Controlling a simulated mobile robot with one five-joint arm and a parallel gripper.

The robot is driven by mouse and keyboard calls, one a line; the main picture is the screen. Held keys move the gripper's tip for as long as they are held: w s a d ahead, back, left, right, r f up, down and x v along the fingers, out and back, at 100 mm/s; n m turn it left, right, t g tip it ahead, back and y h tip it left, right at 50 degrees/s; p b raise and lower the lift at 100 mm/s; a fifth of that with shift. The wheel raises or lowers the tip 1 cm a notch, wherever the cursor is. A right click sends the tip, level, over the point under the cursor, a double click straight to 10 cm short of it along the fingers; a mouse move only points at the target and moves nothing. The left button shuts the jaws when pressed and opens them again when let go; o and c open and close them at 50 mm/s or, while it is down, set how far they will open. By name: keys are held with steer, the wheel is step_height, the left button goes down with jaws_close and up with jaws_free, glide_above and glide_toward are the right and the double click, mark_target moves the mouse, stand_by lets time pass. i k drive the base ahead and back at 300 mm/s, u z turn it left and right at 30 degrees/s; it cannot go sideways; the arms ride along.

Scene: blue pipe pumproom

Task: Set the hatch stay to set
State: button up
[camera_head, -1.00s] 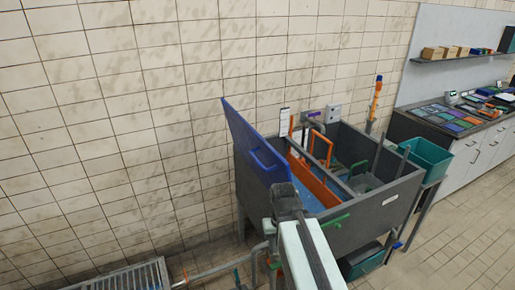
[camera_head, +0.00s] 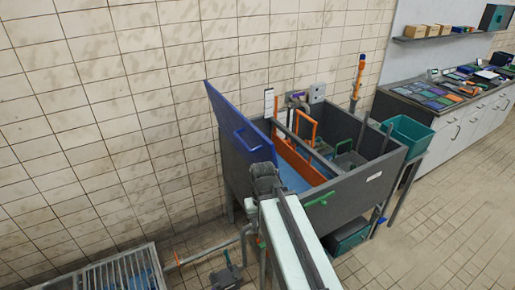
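A blue hatch lid (camera_head: 240,140) with a blue handle stands raised at the left end of a dark grey tank (camera_head: 355,195). My gripper (camera_head: 262,172) is at the far end of my pale arm, in front of the lid's lower right edge in the picture. Its fingers are too small and dark to read, and I cannot tell whether it touches anything.
The tank holds an orange divider (camera_head: 297,160) and an orange handle (camera_head: 306,128). A green lever (camera_head: 319,200) is on its front. A teal bin (camera_head: 408,137) stands at its right. Pipes and a metal grate (camera_head: 110,272) are low at left. Floor at right is clear.

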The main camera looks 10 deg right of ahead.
mark_target(321, 198)
steer(key=z, duration=0.55)
steer(key=k, duration=1)
steer(key=u, duration=0.65)
steer(key=i, duration=1)
steer(key=z, duration=0.05)
